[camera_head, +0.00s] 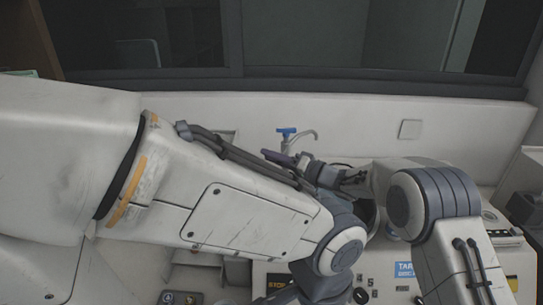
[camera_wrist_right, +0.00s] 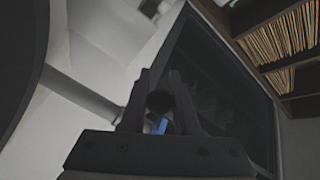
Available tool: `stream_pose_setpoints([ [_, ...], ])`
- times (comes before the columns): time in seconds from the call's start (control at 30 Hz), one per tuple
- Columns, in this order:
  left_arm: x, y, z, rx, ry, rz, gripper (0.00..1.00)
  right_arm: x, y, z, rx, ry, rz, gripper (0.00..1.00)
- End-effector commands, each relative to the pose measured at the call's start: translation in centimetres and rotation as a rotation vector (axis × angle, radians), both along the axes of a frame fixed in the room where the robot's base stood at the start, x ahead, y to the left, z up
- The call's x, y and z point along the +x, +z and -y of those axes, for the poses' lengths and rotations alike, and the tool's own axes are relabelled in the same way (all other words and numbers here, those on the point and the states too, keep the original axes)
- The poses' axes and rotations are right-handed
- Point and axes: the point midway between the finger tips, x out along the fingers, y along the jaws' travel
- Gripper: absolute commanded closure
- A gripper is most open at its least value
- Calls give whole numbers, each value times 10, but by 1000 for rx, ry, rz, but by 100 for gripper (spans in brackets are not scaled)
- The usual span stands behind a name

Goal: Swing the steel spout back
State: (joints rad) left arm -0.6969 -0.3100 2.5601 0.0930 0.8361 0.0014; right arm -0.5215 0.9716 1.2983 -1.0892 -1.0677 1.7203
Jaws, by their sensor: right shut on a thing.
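The steel spout (camera_head: 306,134) curves up from a tap with a blue handle (camera_head: 287,131) at the back of the bench. My right gripper (camera_head: 298,160) is at the tap, just below the spout's bend. In the right wrist view its fingers (camera_wrist_right: 159,98) are closed around a dark round part, with the blue handle (camera_wrist_right: 160,126) showing between them. A grey tube (camera_wrist_right: 85,90) runs in from the left toward the fingers. I take the held part to be the spout, though its contact is partly hidden. My left gripper is hidden below my left forearm.
A pale machine (camera_head: 405,270) with a labelled panel stands at the front right. The white back wall (camera_head: 365,115) is close behind the tap, with a dark window above. My left forearm crosses in front of the bench.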

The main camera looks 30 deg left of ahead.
Motion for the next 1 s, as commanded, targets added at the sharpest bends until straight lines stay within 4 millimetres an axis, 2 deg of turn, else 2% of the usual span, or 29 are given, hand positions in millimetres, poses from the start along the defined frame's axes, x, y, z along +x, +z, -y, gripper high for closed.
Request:
stream_pose_setpoints([
  [0.1, 0, 0, 0, 0, 0, 0, 50, 1, 0, 1, -1, -4, 1, 100],
  [0.13, 0, 0, 0, 0, 0, 0, 50, 1, 0, 1, -1, -4, 1, 63],
  [0.2, 0, 0, 0, 0, 0, 0, 50, 1, 0, 1, -1, -4, 1, 41],
  [0.47, 0, 0, 0, 0, 0, 0, 50, 1, 0, 1, -1, -3, 1, 41],
  [0.6, 0, -3, 0, 0, 0, 0, 50, 0, 0, 7, -1, -3, 1, 41],
  [0.77, 0, -14, 0, 0, -1, 0, 50, -4, -2, 32, -1, -6, 0, 41],
  [1.0, 0, -30, 0, 0, -2, 0, 50, -11, -2, 79, -1, -6, 1, 41],
])
